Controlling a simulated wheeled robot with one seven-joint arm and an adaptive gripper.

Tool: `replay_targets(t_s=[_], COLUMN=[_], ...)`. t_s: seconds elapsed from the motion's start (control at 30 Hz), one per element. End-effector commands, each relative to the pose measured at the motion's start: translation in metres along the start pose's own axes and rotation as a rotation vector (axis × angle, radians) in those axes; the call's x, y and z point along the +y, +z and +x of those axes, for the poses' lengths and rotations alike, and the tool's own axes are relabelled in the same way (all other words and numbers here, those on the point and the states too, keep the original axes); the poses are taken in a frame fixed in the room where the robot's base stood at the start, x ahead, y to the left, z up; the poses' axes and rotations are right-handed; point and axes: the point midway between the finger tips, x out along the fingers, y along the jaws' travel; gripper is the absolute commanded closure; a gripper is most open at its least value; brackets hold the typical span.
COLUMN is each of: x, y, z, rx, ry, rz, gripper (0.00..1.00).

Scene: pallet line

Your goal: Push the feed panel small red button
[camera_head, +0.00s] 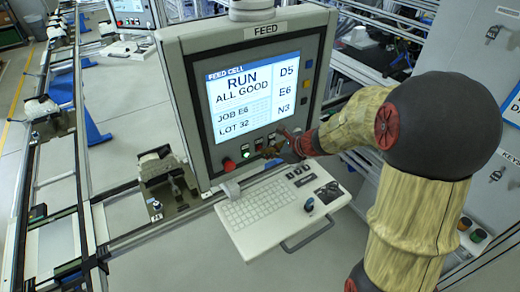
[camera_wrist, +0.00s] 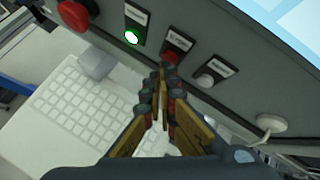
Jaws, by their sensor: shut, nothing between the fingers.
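The grey feed panel (camera_head: 180,85) is labelled FEED, and its screen reads RUN, ALL GOOD. In the head view my gripper (camera_head: 270,152) is at the panel's lower edge and hides part of the button row.
A large red mushroom button (camera_wrist: 75,13) is left of the green one and also shows in the head view (camera_head: 228,165). A keyboard shelf (camera_head: 255,212) with a small knob (camera_head: 309,204) juts out under the panel. A conveyor rail (camera_head: 82,195) runs at left.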

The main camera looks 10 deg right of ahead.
Motion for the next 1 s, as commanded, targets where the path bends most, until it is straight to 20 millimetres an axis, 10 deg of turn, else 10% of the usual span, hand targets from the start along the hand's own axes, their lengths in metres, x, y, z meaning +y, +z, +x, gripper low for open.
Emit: replay_targets(t_s=[1.0], x=[-0.0047], y=[0.0049], z=[0.0064], rx=[0.0], ry=[0.0], rz=[-0.001], gripper=[1.0])
